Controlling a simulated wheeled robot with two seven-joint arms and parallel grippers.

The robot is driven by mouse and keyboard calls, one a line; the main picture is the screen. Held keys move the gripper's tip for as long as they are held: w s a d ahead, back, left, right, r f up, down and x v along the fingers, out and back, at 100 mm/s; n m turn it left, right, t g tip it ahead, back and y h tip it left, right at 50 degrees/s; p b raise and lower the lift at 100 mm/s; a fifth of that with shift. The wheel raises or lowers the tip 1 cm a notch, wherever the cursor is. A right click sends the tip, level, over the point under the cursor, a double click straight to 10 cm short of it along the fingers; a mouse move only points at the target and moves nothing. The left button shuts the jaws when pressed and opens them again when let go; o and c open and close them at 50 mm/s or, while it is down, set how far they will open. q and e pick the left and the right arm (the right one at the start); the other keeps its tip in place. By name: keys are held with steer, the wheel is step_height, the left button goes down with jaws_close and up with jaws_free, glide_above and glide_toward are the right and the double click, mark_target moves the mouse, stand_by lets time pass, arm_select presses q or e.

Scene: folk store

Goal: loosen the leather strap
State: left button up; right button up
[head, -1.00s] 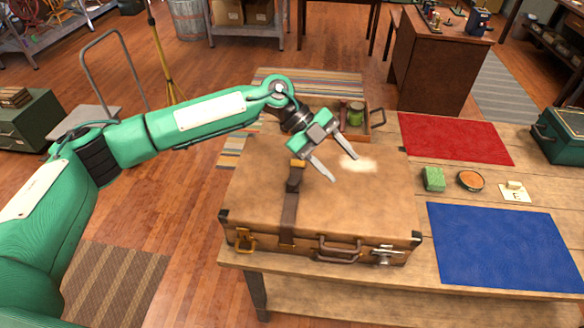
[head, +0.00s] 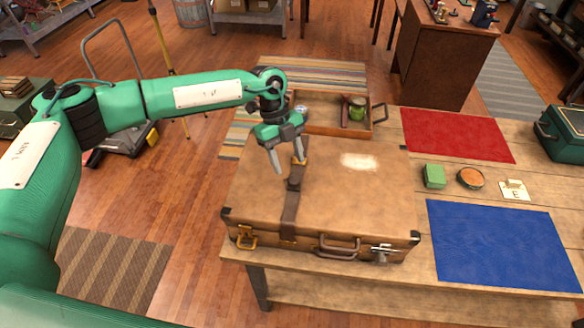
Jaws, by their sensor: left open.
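The brown suitcase (head: 355,199) lies flat and closed on the wooden table. The dark leather strap (head: 290,211) runs over the left part of its lid and down the front side. A brass-coloured buckle (head: 301,161) sits at the strap's upper end, partly hidden by my gripper. My left gripper (head: 288,168) is open and points down, with its fingertips close to the strap's upper end. I cannot tell whether the fingers touch it. A brass latch (head: 246,238) and a silver latch (head: 382,253) sit on the front, beside the handle (head: 337,247). My right gripper is not in view.
A wooden tray (head: 340,131) with a green jar (head: 357,108) stands behind the suitcase.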

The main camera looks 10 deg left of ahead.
mark_target(294, 179)
arm_select(q)
steer(key=shift+p+x, duration=0.6)
steer(key=shift+x, duration=1.85)
jaws_close()
